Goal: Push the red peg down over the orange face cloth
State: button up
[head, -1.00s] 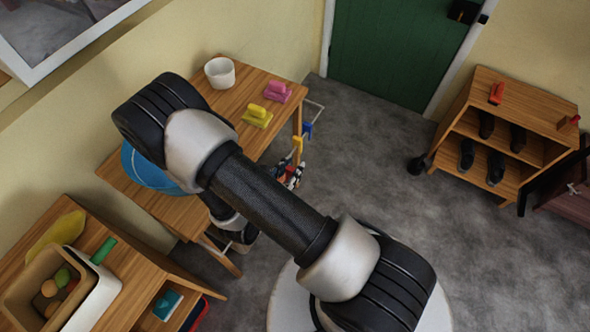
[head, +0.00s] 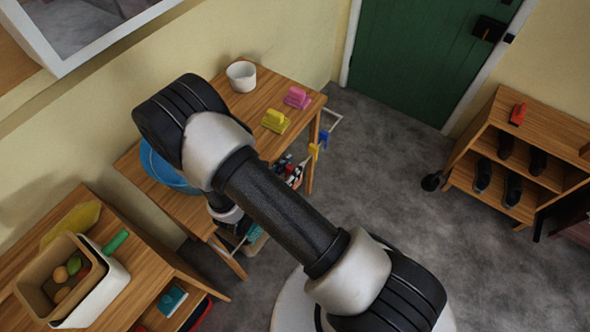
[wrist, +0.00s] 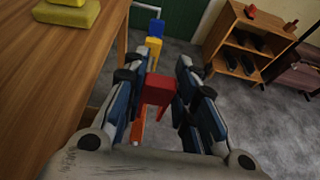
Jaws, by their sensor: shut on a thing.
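In the wrist view my gripper (wrist: 160,78) is shut on the red peg (wrist: 158,91), which sits between its fingertips. Below the peg a narrow orange strip (wrist: 137,131) shows between the fingers; it looks like the edge of the orange face cloth, most of it hidden. I cannot tell whether the peg touches the cloth. In the head view my gripper (head: 291,172) is beside the table's right side, partly hidden behind my arm. I cannot make out the red peg or orange cloth there.
A yellow peg (wrist: 153,47) and a blue peg (wrist: 156,28) stand beyond the red one, along a white rail (head: 333,124) beside the wooden table (head: 212,101). Yellow and pink blocks and a white pot (head: 241,76) stand on the table. Grey floor is clear right of the rail.

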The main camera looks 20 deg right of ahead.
jog(key=shift+w+a, duration=0.3)
jog(key=shift+w, duration=0.05)
jog(key=shift+w+f, duration=0.1)
jog(key=shift+f, duration=0.05)
jog(key=shift+f+b, duration=2.1)
jog(key=shift+f, duration=0.6)
jog(key=shift+f, duration=0.1)
jog(key=o, duration=0.8)
